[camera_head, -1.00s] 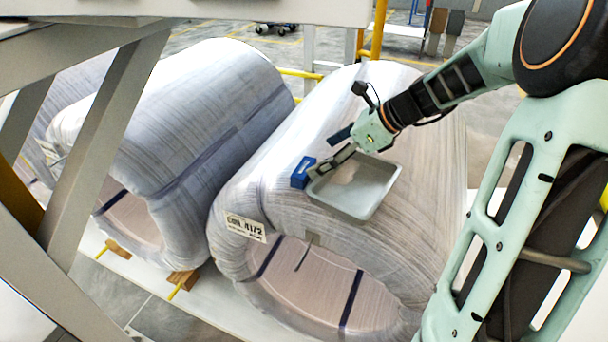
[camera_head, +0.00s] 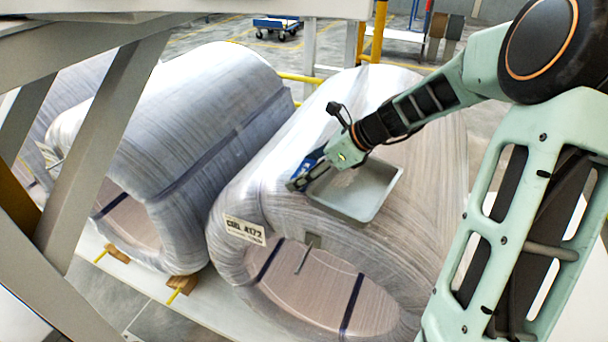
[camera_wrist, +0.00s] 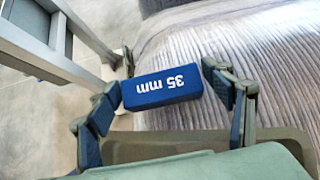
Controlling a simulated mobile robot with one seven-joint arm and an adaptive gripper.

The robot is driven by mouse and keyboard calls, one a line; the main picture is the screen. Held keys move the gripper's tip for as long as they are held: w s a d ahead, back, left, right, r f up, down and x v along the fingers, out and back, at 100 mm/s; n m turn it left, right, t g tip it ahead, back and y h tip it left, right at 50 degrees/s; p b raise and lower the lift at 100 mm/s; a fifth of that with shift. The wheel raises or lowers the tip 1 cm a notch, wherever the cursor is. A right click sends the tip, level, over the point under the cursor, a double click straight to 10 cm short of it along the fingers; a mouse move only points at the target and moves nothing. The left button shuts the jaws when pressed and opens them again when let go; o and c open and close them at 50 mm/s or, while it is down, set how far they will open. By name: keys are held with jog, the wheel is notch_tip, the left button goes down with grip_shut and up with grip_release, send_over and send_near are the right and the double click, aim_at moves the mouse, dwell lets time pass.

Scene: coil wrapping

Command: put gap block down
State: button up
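The gap block is a blue box marked "35 mm" in white (camera_wrist: 162,87). It also shows in the camera_head view (camera_head: 307,167), partly hidden by my fingers, at the left end of a grey tray (camera_head: 379,203) on top of the right-hand coil (camera_head: 258,195). My gripper (camera_wrist: 161,80) has its two blue-padded fingers spread, one on each side of the block. A narrow gap seems to show on the right; on the left the fingertip is very close to the block. I cannot tell what the block rests on.
A second wrapped coil (camera_head: 190,120) lies to the left, close alongside. Grey frame beams (camera_head: 100,150) cross the left side. A paper label (camera_head: 245,230) and a small hook-like piece (camera_head: 308,250) are on the right coil's front. A blue cart (camera_head: 276,25) stands far back.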

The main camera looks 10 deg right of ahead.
jog(key=c, duration=1)
jog(key=shift+o, duration=0.2)
jog(key=shift+r, duration=0.1)
